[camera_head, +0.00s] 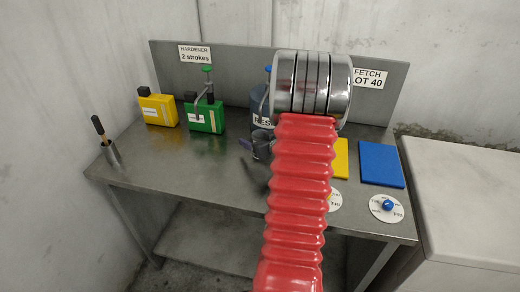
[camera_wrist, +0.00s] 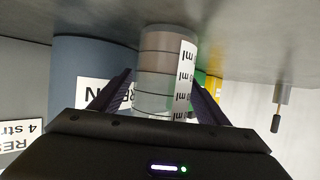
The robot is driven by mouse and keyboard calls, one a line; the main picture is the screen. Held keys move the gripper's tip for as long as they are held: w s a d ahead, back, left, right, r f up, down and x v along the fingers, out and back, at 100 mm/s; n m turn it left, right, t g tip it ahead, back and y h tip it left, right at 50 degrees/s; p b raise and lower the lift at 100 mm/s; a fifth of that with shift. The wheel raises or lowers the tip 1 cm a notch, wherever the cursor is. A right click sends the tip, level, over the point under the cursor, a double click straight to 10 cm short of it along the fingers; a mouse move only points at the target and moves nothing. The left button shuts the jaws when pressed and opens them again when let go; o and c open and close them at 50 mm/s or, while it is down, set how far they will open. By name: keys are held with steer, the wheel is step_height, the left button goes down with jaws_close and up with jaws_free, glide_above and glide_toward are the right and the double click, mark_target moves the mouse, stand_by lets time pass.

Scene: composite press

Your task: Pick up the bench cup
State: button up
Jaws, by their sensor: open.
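The bench cup (camera_wrist: 163,55) is a clear cylinder with dark graduation rings and a white strip of "ml" marks. In the wrist view, which is upside down, it stands between the two dark fingers of my gripper (camera_wrist: 162,76). The fingers are open, one on each side of the cup; I cannot tell whether either touches it. In the head view my gripper (camera_head: 259,145) shows only in part, at the left of my red arm. The cup cannot be made out clearly there.
A blue-grey resin container (camera_head: 258,98) stands close by, also in the wrist view (camera_wrist: 75,68). Green (camera_head: 205,117) and yellow (camera_head: 158,110) containers stand left on the metal bench (camera_head: 165,165). A holder with a stick (camera_head: 110,152) is at its left end; a blue pad (camera_head: 381,163) lies right.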

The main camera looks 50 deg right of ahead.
steer(key=shift+c, duration=0.6)
steer(key=c, duration=1.1)
steer(key=shift+o, duration=0.2)
steer(key=shift+r, duration=0.1)
steer(key=shift+r, duration=0.4)
step_height(320, 180, up, 3)
steer(key=shift+f, duration=0.15)
steer(key=s+a, duration=0.2)
steer(key=s, duration=0.3)
steer(key=s+a, duration=0.2)
steer(key=s, duration=0.4)
steer(key=s+a, duration=0.2)
steer(key=s, duration=0.3)
steer(key=shift+s+a+f, duration=0.1)
steer(key=shift+s+a, duration=0.25)
